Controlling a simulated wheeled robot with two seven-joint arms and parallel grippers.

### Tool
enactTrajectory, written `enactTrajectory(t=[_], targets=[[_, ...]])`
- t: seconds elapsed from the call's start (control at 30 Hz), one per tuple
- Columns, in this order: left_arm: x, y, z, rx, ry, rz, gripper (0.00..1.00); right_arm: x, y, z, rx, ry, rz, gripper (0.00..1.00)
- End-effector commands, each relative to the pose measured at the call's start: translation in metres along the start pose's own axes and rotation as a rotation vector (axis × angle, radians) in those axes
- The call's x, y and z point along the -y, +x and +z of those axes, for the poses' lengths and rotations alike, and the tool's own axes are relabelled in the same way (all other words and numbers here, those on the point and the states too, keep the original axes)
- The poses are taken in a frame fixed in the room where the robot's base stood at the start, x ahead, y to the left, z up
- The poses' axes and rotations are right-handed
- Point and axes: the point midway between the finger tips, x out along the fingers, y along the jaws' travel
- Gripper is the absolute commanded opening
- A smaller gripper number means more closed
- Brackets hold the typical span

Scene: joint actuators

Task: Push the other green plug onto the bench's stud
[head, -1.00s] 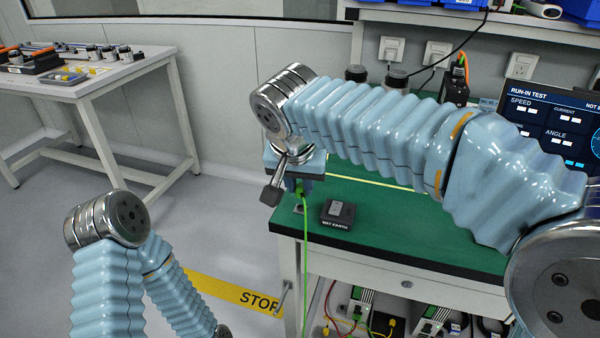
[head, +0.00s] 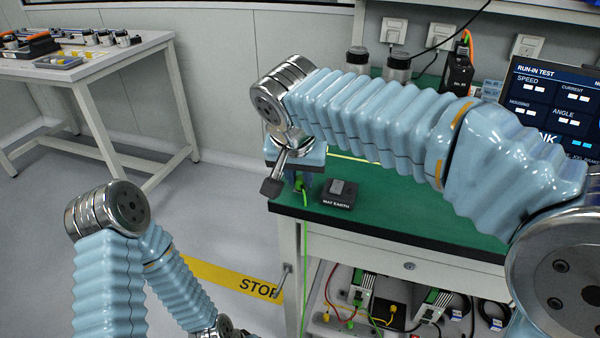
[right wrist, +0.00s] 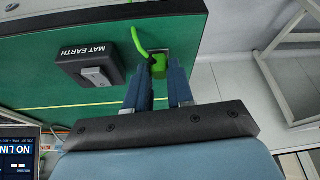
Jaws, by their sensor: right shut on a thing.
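My right gripper (head: 300,177) points down over the front left corner of the green-topped bench (head: 400,212). It is shut on a green plug (right wrist: 158,66), whose green cord (right wrist: 138,40) bends off over the bench's edge. In the right wrist view the plug sits between the fingers (right wrist: 160,76), over a small grey plate at the bench's edge. The stud itself is hidden by the plug and fingers, so I cannot tell whether the plug is seated on it. My left arm shows at lower left in the head view, but its gripper is not visible.
A black MAT EARTH box (head: 340,194) stands on the mat close beside the gripper. A monitor (head: 550,105) stands at the right. Cabled units (head: 362,285) fill the shelf below. A side table (head: 90,72) with parts stands at the far left.

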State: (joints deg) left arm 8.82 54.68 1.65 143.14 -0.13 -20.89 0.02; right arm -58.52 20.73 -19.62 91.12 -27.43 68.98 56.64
Motion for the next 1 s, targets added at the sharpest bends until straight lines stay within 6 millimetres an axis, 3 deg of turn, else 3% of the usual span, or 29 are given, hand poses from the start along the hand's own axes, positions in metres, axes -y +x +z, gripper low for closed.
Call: enactTrajectory(t=[0.6, 0.63, 0.8, 1.0], targets=[[0.0014, 0.0035, 0.0000, 0.000, 0.000, 0.000, 0.52, 0.0000, 0.0042, 0.0016, 0.000, 0.000, 0.000, 0.00], [0.0013, 0.0033, 0.0000, 0.000, 0.000, 0.000, 0.52, 0.0000, 0.0040, 0.0016, 0.000, 0.000, 0.000, 0.24], [0.0012, 0.0030, 0.0000, 0.000, 0.000, 0.000, 0.52, 0.0000, 0.0037, 0.0014, 0.000, 0.000, 0.000, 0.50], [0.0011, 0.0030, 0.0000, 0.000, 0.000, 0.000, 0.52, 0.0000, 0.0037, 0.0014, 0.000, 0.000, 0.000, 0.52]])
